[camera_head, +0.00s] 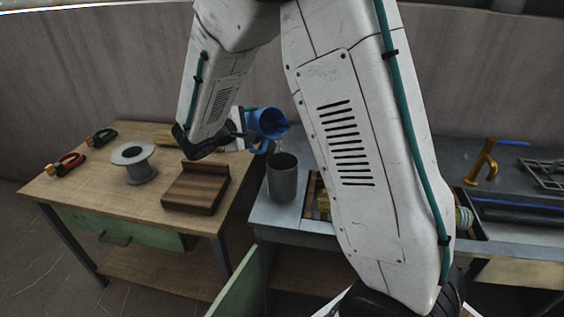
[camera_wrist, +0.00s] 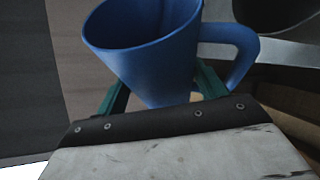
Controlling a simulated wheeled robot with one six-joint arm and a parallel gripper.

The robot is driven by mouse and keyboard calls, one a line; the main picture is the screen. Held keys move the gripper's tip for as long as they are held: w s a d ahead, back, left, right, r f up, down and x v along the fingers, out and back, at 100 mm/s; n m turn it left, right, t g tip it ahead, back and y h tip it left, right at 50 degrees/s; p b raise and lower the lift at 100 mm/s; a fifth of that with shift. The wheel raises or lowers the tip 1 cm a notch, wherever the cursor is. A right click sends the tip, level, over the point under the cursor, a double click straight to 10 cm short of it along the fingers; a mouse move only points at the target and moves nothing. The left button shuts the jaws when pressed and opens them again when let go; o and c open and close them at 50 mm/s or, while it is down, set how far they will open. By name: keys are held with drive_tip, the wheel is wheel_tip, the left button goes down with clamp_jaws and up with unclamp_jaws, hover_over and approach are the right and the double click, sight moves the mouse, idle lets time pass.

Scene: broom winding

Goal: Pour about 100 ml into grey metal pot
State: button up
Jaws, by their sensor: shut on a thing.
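The blue jug (camera_head: 266,122) is tilted to the right, with its lip above the grey metal pot (camera_head: 283,181). A thin pale streak shows between the lip and the pot's mouth. The pot stands upright on the grey bench; its contents cannot be made out. My gripper (camera_head: 243,137) is shut on the jug, left of and above the pot. In the wrist view the blue jug (camera_wrist: 155,50) sits between the teal fingers, with its handle to the right. Its liquid level is not visible.
A brass-coloured tool (camera_head: 482,162) is on the right bench. My arm hides the bench's middle.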

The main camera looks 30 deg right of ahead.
drive_tip(key=shift+m, duration=0.3)
idle(1.1)
drive_tip(key=shift+w+n, duration=0.2)
drive_tip(key=shift+n, duration=0.4)
drive_tip(key=shift+f+n+g, duration=0.5)
drive_tip(key=shift+f+g, duration=0.05)
drive_tip(key=shift+g, duration=0.05)
drive_tip(key=shift+s+n+g, duration=0.1)
drive_tip(key=shift+n+g, duration=0.3)
drive_tip(key=shift+n, duration=0.3)
drive_tip(key=shift+y, duration=0.3)
drive_tip(key=shift+f, duration=0.1)
idle(0.3)
